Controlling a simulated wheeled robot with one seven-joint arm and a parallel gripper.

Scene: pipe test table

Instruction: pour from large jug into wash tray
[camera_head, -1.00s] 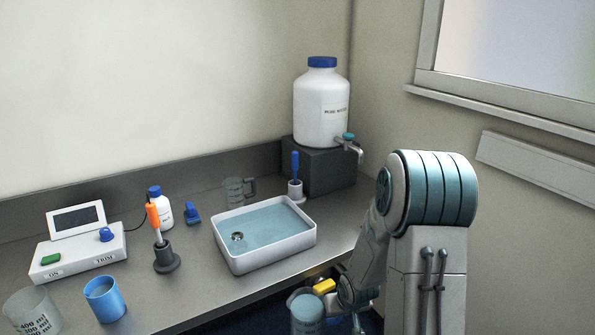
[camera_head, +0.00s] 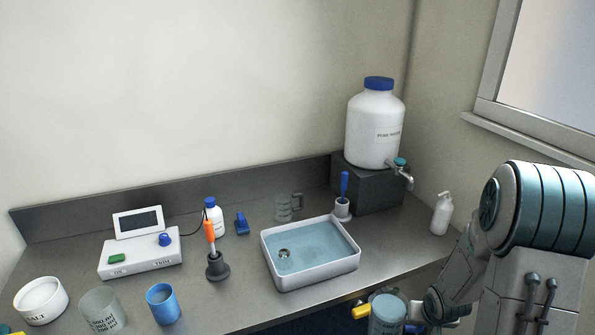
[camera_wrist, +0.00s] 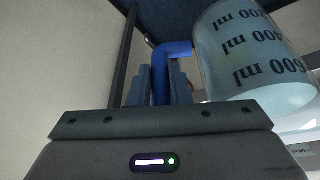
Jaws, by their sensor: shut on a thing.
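The large jug (camera_head: 388,313) is clear, with ml markings and pale blue liquid in it. It is held in front of the bench's front edge, at the lower right of the head view. My gripper (camera_head: 425,312) is shut on its blue handle (camera_wrist: 172,50), which shows between the fingers in the wrist view. The jug's marked wall (camera_wrist: 255,50) is beside the fingers there. It looks about upright. The wash tray (camera_head: 318,280) is white and rectangular, on the bench up and left of the jug. It has a shallow layer of bluish water and a round drain.
A white tap bottle (camera_head: 374,130) stands on a dark block (camera_head: 372,185) behind the tray. A probe in a stand (camera_head: 217,265), a meter (camera_head: 140,258), a blue cup (camera_head: 163,304) and a clear beaker (camera_head: 103,312) are left. A white pump bottle (camera_head: 442,214) is right.

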